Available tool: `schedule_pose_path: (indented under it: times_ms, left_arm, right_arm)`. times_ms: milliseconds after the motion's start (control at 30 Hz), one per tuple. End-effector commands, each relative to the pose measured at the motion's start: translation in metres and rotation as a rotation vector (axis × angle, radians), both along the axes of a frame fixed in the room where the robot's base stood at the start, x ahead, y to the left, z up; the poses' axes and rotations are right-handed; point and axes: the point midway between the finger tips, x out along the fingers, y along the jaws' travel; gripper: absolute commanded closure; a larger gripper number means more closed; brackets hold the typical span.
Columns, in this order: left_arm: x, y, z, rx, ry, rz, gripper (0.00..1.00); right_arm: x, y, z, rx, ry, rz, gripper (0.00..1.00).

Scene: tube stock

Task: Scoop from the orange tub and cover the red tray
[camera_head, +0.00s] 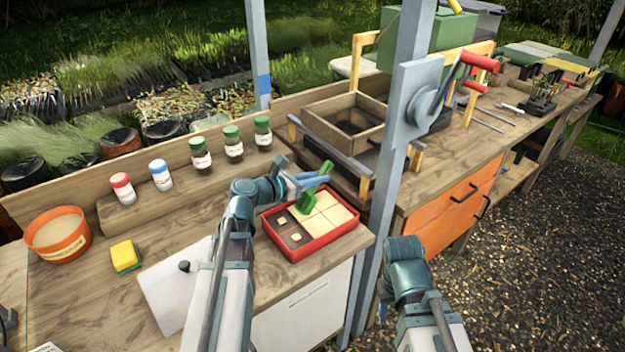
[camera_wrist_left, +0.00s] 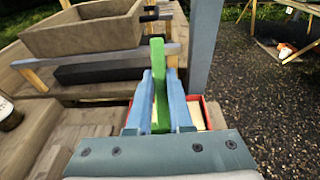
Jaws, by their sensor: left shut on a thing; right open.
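The orange tub (camera_head: 66,251) stands at the far left of the bench with pale material inside. The red tray (camera_head: 327,241) sits near the bench's front right corner; its right part shows pale squares, and its left part is dark with small pale pieces. It also shows partly in the left wrist view (camera_wrist_left: 207,115), behind the jaws. My left gripper (camera_head: 317,181) is shut on a green scoop (camera_head: 306,199), held over the tray's back part. The scoop stands between the jaws in the left wrist view (camera_wrist_left: 159,85). My right gripper (camera_head: 384,308) is open, low beside the bench.
A yellow sponge (camera_head: 124,254) lies near the tub. Several capped jars, one green-lidded (camera_head: 233,148), stand on a ledge behind. A blue-grey post (camera_head: 387,190) rises just right of the tray. A wooden frame box (camera_head: 346,112) stands behind it.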

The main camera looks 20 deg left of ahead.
Motion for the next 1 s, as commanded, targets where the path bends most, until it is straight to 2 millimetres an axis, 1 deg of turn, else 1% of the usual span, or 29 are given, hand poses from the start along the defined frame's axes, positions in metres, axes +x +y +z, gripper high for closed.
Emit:
schedule_pose_path:
  times_ms: [267, 367, 500, 1000]
  left_arm:
    - [0.002, -0.001, 0.000, -0.001, 0.001, 0.000, 1.00]
    - [0.002, -0.001, 0.002, 0.003, 0.004, 0.000, 1.00]
    - [0.002, -0.002, 0.009, 0.026, 0.036, -0.001, 1.00]
    - [0.002, -0.002, 0.020, 0.130, 0.177, -0.001, 1.00]
  right_arm:
    - [0.000, 0.000, 0.000, 0.000, 0.000, 0.000, 0.50]
    - [0.000, 0.000, 0.003, 0.000, 0.000, 0.000, 0.50]
    - [0.000, 0.000, 0.018, 0.000, 0.000, 0.000, 0.50]
    - [0.000, 0.000, 0.066, 0.000, 0.000, 0.000, 0.50]
